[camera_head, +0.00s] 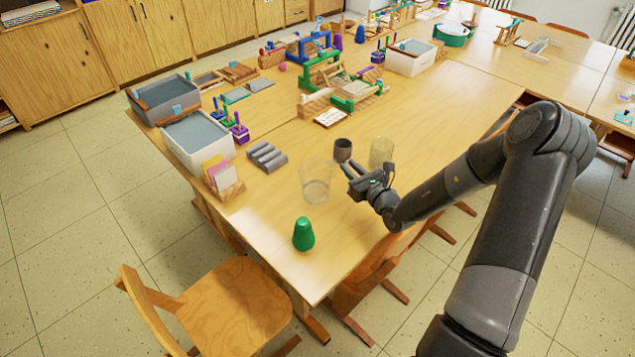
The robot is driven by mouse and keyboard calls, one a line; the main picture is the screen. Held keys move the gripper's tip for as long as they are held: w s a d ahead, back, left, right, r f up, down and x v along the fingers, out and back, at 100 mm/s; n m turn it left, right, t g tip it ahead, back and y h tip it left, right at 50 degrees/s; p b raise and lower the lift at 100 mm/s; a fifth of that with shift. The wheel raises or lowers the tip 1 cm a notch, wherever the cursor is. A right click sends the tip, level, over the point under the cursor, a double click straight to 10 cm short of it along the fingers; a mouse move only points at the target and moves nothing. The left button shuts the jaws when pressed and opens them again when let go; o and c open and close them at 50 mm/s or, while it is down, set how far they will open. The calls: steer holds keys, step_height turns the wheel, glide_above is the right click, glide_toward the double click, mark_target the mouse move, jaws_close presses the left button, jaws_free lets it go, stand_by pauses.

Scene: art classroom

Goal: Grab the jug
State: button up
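A clear, wide glass vessel (316,181), which may be the jug, stands upright near the front part of the wooden table. A second clear glass vessel (382,152) stands behind and to the right of it. A small dark grey cup (343,149) is between them, just beyond my gripper. My gripper (347,175) reaches in from the right, low over the table, its fingers pointing left between the vessels. It is close to the right side of the wide glass vessel. The fingers are small and dark, so their opening and any contact are unclear.
A green rounded cone (303,234) stands near the table's front edge. A grey ridged block (267,157) and a white bin (197,141) are to the left. Wooden frames and tools crowd the back. A wooden chair (222,308) stands at the front left. Bare tabletop surrounds the vessels.

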glide_toward(337, 173)
steer(key=x, duration=0.3)
steer(key=shift+w+a+f, duration=0.15)
steer(key=shift+w+f, duration=0.2)
steer(key=shift+w+a+r, duration=0.2)
steer(key=shift+w+a, duration=0.1)
steer(key=shift+w, duration=0.3)
steer(key=shift+x, duration=3.05)
steer(key=shift+c, duration=0.2)
jaws_close()
